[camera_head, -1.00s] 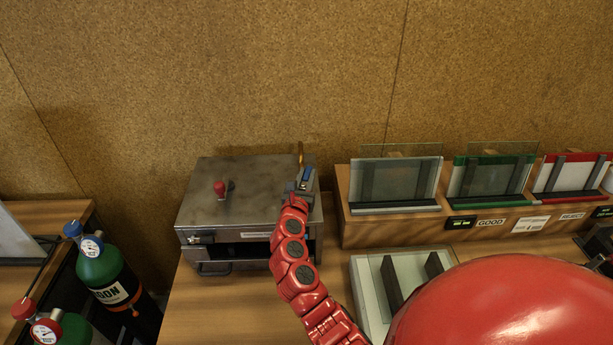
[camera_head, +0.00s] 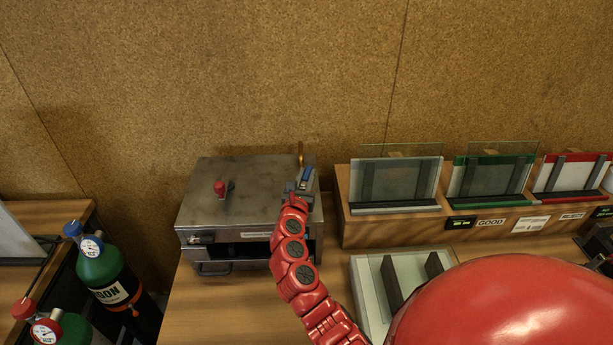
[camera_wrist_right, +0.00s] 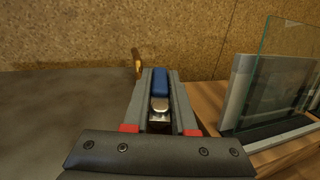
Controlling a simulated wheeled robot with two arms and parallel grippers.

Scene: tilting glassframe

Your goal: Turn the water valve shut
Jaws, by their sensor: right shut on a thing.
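The water valve shows as a blue handle (camera_wrist_right: 160,82) with a silver metal part below it in the right wrist view. A brass pipe (camera_wrist_right: 137,63) rises just behind it. The pipe also shows in the head view (camera_head: 301,153), at the back right corner of the metal box (camera_head: 260,180). My right gripper (camera_head: 305,178) is at that corner, shut on the blue handle, with one finger on each side of it. The valve's body is mostly hidden by the gripper. My left gripper is out of view.
A red knob (camera_head: 220,188) stands on the box top. To the right, a wooden rack (camera_head: 390,228) holds upright glass panes, close to my right arm. A pale tray (camera_head: 366,290) lies in front of it. Gas cylinders (camera_head: 100,268) stand at left.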

